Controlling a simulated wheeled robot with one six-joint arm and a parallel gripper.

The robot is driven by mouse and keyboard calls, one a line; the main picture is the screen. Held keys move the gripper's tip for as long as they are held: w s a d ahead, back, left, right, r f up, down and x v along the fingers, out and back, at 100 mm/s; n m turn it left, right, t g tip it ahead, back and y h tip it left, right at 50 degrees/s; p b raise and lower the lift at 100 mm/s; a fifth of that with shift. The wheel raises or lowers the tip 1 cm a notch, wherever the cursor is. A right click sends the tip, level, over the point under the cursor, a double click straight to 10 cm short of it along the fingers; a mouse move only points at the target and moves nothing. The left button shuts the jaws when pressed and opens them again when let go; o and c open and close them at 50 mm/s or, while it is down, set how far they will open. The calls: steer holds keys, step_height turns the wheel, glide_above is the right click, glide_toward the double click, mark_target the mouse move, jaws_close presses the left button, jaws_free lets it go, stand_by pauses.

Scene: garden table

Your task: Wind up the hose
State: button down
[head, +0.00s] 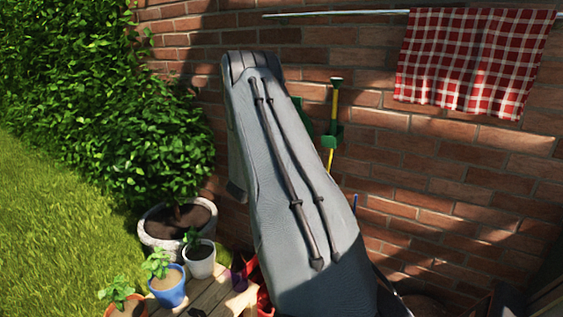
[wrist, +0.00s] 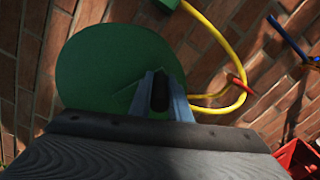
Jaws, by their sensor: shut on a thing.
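The green round hose reel (wrist: 85,75) fills the upper middle of the wrist view, close to the brick wall. In the head view only a green edge of it (head: 300,112) shows behind my arm. My gripper (wrist: 160,95) is shut on a dark knob (wrist: 160,92) in front of the reel's face; the fingers hide most of the knob. The yellow hose (wrist: 241,60) hangs in a curve right of the reel. A straight stretch of it (head: 334,104) runs down between green fittings (head: 332,137) in the head view. My arm hides the gripper there.
A red-and-white checked cloth (head: 472,60) hangs from a rail at upper right. A stone planter (head: 160,236) and several potted plants, one in a blue pot (head: 170,291), stand at lower left. A red crate (wrist: 298,158) shows at lower right in the wrist view.

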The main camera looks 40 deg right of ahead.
steer(key=shift+r, duration=0.5)
steer(key=c, duration=1.7)
jaws_free()
steer(key=shift+w, duration=0.1)
steer(key=shift+o, duration=0.2)
steer(key=shift+f, duration=0.15)
steer(key=b+v, duration=0.1)
steer(key=v, duration=0.6)
steer(key=shift+a, duration=0.35)
